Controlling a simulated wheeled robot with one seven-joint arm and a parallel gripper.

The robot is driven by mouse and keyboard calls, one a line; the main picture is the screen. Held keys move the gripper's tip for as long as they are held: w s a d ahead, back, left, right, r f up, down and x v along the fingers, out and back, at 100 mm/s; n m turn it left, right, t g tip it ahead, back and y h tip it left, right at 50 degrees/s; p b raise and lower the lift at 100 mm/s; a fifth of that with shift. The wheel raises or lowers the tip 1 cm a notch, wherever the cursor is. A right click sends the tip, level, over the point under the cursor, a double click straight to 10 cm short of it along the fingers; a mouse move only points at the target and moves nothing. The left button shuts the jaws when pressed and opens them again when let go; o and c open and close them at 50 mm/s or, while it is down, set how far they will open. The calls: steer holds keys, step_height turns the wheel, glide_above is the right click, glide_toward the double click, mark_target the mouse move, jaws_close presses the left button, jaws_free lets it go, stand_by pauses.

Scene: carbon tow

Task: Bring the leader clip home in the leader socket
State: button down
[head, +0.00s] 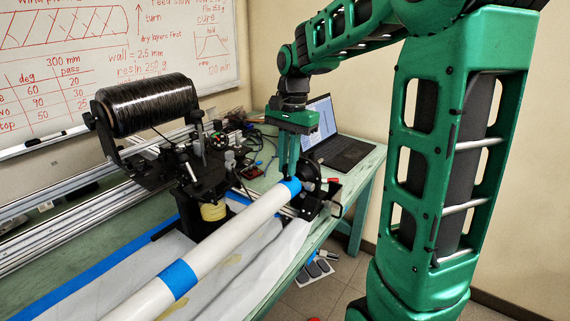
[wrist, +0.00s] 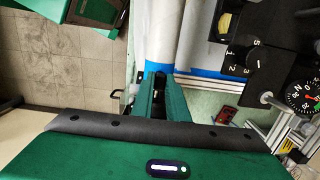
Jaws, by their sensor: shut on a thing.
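My gripper (head: 288,176) points down at the far end of the white tube (head: 225,237), over the blue band (head: 291,187). In the wrist view its two green fingers (wrist: 158,82) are close together, with a small dark piece, which looks like the leader clip (wrist: 158,86), between their tips. The fingertips look to be at or just above the blue band; I cannot tell whether the clip touches the tube. The leader socket cannot be made out; it may be hidden behind the fingers.
A black end fixture (head: 318,198) with a crank handle holds the tube's far end. A black fibre spool (head: 147,104) and carriage (head: 203,178) stand to the left. A laptop (head: 335,138) lies behind. Dials (wrist: 303,97) sit right in the wrist view.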

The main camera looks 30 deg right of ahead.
steer(key=shift+s+a+y, duration=0.1)
steer(key=shift+a+y, duration=0.15)
steer(key=shift+y, duration=0.25)
steer(key=c, duration=1.7)
jaws_free()
steer(key=shift+a, duration=0.1)
steer(key=shift+o, duration=0.2)
steer(key=shift+d+r, duration=0.2)
steer(key=shift+r, duration=0.15)
step_height(320, 180, up, 10)
steer(key=d, duration=0.1)
steer(key=shift+w+d+f, duration=0.15)
steer(key=shift+w+d, duration=0.1)
steer(key=shift+w, duration=0.1)
